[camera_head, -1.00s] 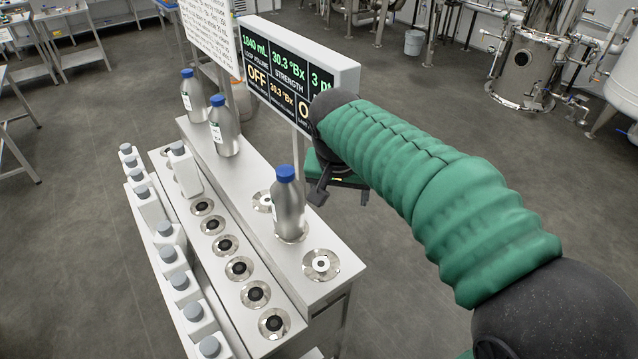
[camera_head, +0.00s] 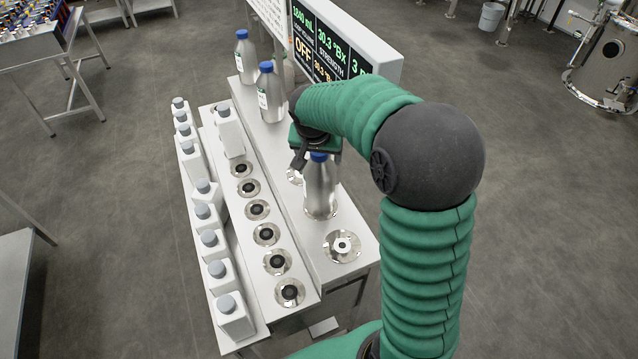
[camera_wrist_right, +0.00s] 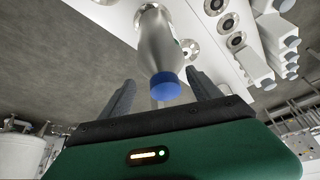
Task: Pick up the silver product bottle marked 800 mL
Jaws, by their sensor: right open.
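Three silver bottles with blue caps stand upright on the raised steel shelf: a far one (camera_head: 247,58), a middle one (camera_head: 271,98) and a near one (camera_head: 320,192). I cannot read a volume mark on any of them. My right gripper (camera_head: 316,156) is at the near bottle's top, partly hiding its cap. In the right wrist view the open fingers (camera_wrist_right: 162,84) lie either side of the near bottle's blue cap (camera_wrist_right: 166,87), with no clear grip on it. The bottle's silver body (camera_wrist_right: 158,45) extends away from the fingers. My left gripper is not in view.
White bottles with grey caps (camera_head: 209,238) line the lower left ledge. Several round steel seats (camera_head: 266,234) run along the middle step, and an empty seat (camera_head: 342,246) lies in front of the near bottle. A display panel (camera_head: 345,45) rises behind my right forearm.

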